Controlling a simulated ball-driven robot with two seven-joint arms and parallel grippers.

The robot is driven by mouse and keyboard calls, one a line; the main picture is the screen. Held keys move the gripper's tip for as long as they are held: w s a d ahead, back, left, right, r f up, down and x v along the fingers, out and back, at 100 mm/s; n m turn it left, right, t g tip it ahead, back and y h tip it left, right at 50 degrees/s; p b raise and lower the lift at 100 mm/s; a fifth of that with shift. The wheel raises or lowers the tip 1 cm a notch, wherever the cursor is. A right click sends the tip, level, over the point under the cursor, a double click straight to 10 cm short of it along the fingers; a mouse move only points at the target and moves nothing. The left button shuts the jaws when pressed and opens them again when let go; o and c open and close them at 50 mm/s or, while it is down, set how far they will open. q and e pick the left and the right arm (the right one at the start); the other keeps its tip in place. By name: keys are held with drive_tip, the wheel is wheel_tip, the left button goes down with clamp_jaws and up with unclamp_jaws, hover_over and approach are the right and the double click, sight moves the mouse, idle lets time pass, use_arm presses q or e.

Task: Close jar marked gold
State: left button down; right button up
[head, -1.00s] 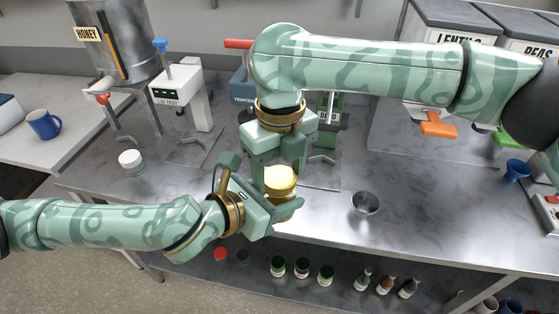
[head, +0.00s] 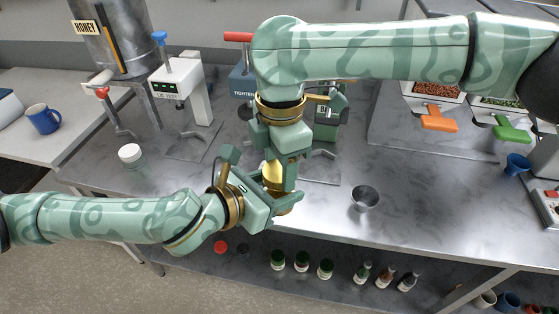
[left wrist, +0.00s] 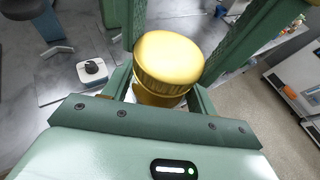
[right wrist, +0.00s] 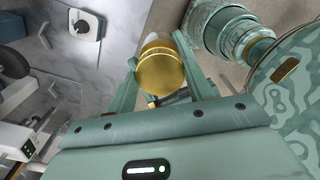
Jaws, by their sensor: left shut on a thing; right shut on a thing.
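A jar with a gold lid (head: 272,172) is held between my two grippers above the front of the steel table. My left gripper (head: 281,203) is shut on the jar's body, which its fingers mostly hide. My right gripper (head: 279,172) comes from above and is shut on the gold lid. The lid shows large in the left wrist view (left wrist: 167,58), with the jar's gold-toned body (left wrist: 157,97) below it. It also shows between the fingers in the right wrist view (right wrist: 160,70). I cannot tell whether the lid is fully seated.
A white-lidded jar (head: 130,154) stands at left on the table. A metal cup (head: 365,198) stands to the right. The lid tester (head: 172,82) and blue tightener (head: 243,82) stand behind. Several bottles and jars, including a green-lidded jar (head: 278,259), are on the lower shelf.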

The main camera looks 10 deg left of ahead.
drive_tip(key=m, duration=1.4)
drive_tip(key=shift+m, duration=0.4)
drive_tip(key=o, duration=1.1)
drive_tip(key=shift+c, duration=0.2)
drive_tip(key=shift+r, duration=2.25)
drive_tip(key=shift+c, duration=0.4)
